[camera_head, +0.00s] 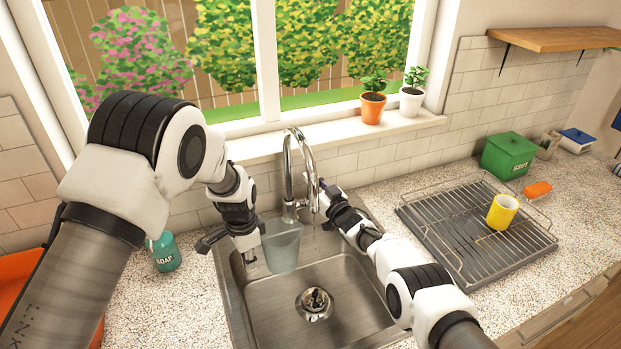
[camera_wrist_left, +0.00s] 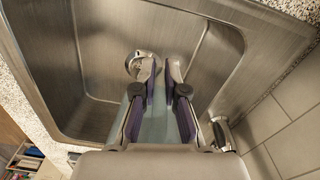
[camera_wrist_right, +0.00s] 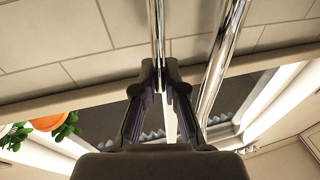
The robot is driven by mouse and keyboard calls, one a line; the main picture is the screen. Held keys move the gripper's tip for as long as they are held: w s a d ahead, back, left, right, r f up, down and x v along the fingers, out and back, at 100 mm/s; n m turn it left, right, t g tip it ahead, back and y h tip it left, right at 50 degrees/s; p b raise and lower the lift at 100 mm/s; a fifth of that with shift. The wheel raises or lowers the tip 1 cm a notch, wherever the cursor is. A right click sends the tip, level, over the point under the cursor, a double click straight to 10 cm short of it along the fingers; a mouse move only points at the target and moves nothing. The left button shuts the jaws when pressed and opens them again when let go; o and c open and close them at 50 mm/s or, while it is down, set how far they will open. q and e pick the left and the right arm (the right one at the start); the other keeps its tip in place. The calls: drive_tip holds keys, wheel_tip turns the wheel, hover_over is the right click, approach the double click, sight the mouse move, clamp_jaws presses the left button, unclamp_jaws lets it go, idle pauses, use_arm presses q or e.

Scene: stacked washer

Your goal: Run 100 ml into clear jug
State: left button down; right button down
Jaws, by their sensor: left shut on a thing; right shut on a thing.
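The clear jug (camera_head: 283,247), bluish and see-through, is upright over the back left of the steel sink (camera_head: 300,290). My left gripper (camera_head: 248,256) is shut on its left side; the jug shows between the fingers in the left wrist view (camera_wrist_left: 157,128). I cannot make out a water level or marks. The chrome tap (camera_head: 289,175) arches behind the sink, its spout end right of the jug. A faint pale line hangs below the spout; I cannot tell if it is water. My right gripper (camera_head: 325,192) is shut on a thin chrome part, apparently the tap lever (camera_wrist_right: 155,35).
The drain (camera_head: 314,303) is in the sink floor. A soap bottle (camera_head: 164,252) stands left of the sink. A drying rack (camera_head: 470,225) with a yellow mug (camera_head: 502,212) is on the right, near a green bin (camera_head: 508,155). Two potted plants (camera_head: 372,108) stand on the sill.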

drive_tip(key=c, duration=1.2)
unclamp_jaws()
drive_tip(key=v, duration=1.2)
